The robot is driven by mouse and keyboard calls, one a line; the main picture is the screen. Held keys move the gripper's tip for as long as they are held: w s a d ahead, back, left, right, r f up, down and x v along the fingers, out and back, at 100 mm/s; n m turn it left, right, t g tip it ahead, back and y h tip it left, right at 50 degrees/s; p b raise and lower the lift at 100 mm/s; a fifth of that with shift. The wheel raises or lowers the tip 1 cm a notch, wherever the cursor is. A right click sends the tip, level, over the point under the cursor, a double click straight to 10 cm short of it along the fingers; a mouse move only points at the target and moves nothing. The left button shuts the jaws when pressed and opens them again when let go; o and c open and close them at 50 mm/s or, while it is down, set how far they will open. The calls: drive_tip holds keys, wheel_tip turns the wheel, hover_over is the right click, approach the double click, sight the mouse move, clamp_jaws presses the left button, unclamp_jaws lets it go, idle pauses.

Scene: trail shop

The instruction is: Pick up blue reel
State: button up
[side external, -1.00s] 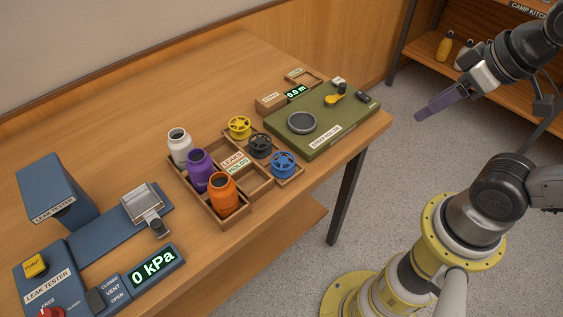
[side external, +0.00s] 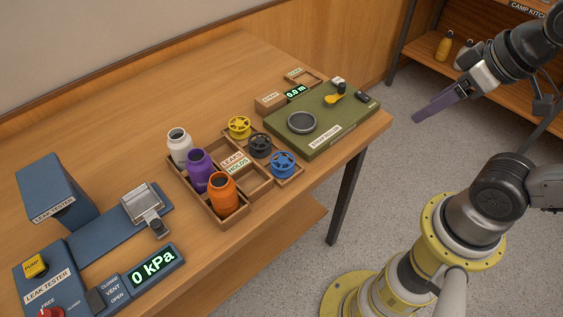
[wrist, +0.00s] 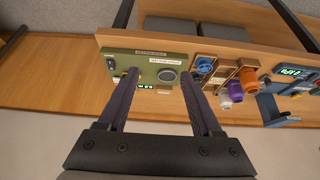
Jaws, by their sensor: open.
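In the wrist view the blue reel (wrist: 204,65) shows just right of my right finger. My gripper (side external: 416,118) is in the air off the table's right end, to the right of the reel and well apart from it. In the wrist view my gripper (wrist: 160,75) has its two dark purple fingers apart, with nothing between them.
A black reel (side external: 260,146) and a yellow reel (side external: 239,127) lie behind the blue one. Orange (side external: 223,192), purple (side external: 200,170) and white (side external: 179,147) bottles stand to the left. The green strap roller (side external: 318,118) is to the right. A leak tester (side external: 48,290) stands at left.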

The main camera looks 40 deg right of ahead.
drive_tip(key=shift+o, duration=0.9)
